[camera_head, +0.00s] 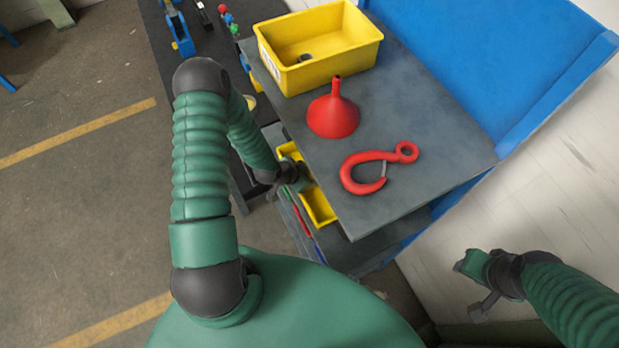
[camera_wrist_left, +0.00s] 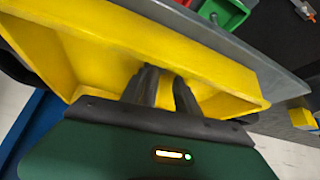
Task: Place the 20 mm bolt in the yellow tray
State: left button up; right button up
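A yellow tray (camera_head: 335,75) stands on the grey top shelf, with a small dark piece (camera_head: 305,58) inside, too small to identify. A lower yellow bin (camera_head: 318,205) sits under the shelf edge. My left gripper (camera_head: 302,182) is at this lower bin. In the left wrist view the gripper (camera_wrist_left: 166,80) has its two dark fingers slightly apart, reaching into a yellow bin (camera_wrist_left: 110,45). No bolt can be made out between or below them.
A red funnel (camera_head: 333,115) and a red hook (camera_head: 368,172) lie on the grey top shelf (camera_head: 430,130). A blue panel (camera_head: 490,60) borders it at the right. A dark table (camera_head: 225,50) with small coloured parts stands at upper left.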

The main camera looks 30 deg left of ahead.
pick_arm(q)
jog(key=shift+s+d+f, duration=0.25)
jog(key=shift+s+d, duration=0.2)
jog(key=shift+d, duration=0.25)
jog(key=shift+w+d, duration=0.1)
jog(key=shift+d, duration=0.05)
jog(key=shift+w, duration=0.1)
jog(key=shift+w+a, duration=0.1)
jog(key=shift+a, duration=0.2)
jog(key=shift+a+r+p, duration=0.15)
jog(key=shift+r+p, duration=0.15)
jog(key=shift+a+r, duration=0.2)
jog(key=shift+r, duration=0.1)
jog(key=v, duration=1.1)
jog(key=shift+s+d+r+b, duration=0.2)
jog(key=shift+r+b, duration=0.15)
jog(key=shift+b, duration=0.1)
pick_arm(e)
jog(key=shift+w+d+f, duration=0.1)
jog(key=shift+d+f, duration=0.25)
jog(key=shift+d, duration=0.25)
